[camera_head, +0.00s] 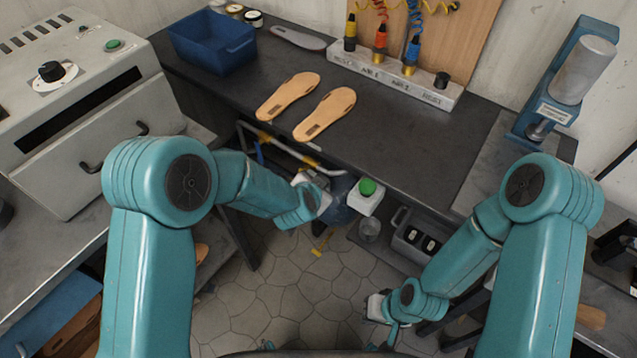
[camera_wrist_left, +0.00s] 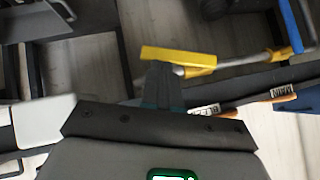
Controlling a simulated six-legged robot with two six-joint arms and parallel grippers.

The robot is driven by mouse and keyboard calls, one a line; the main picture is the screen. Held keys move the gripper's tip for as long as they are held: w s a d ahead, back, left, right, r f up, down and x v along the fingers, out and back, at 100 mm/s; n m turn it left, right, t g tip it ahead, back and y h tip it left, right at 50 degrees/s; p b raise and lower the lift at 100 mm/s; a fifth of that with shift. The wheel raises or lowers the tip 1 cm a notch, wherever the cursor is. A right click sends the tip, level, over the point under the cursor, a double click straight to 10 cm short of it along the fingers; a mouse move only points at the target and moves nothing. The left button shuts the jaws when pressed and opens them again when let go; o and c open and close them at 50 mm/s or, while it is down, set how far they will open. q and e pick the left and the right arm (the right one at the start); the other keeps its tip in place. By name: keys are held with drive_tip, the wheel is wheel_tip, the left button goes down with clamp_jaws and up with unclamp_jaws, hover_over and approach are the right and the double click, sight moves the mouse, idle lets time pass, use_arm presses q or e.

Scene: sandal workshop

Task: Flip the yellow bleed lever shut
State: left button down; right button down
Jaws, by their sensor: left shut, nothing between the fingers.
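The yellow lever (camera_wrist_left: 180,56) shows in the left wrist view as a short flat bar just beyond my left fingertips. My left gripper (camera_wrist_left: 161,74) is shut and empty, its tips at or very near the lever's left part; I cannot tell whether they touch. Two tags lie to the right of the fingers, one reading MAIN (camera_wrist_left: 283,92), the other partly hidden. In the head view my left arm reaches under the bench, and a small yellow piece (camera_head: 321,243) shows below its end. My right gripper (camera_head: 376,307) is low at right, its fingers unclear.
A dark bench (camera_head: 400,135) overhangs the space, with two tan soles (camera_head: 325,114) and a blue bin (camera_head: 212,42) on top. A white box with a green button (camera_head: 367,188) is right of my left wrist. A grey crate (camera_head: 415,240) stands further right. Tiled floor is open below.

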use_arm(q)
drive_tip(key=shift+f, duration=0.25)
wheel_tip(320, 180, down, 7)
drive_tip(key=w+a+m+t+y+b, duration=0.1)
drive_tip(key=m+t+y+b, duration=0.4)
drive_tip(key=b, duration=0.9)
drive_tip(key=a+m+t, duration=0.1)
drive_tip(key=t, duration=0.2)
drive_tip(key=shift+w+a+m+y, duration=0.2)
drive_tip(key=shift+w+m+y, duration=0.1)
drive_tip(key=shift+w+m, duration=0.1)
drive_tip(key=shift+f, duration=0.1)
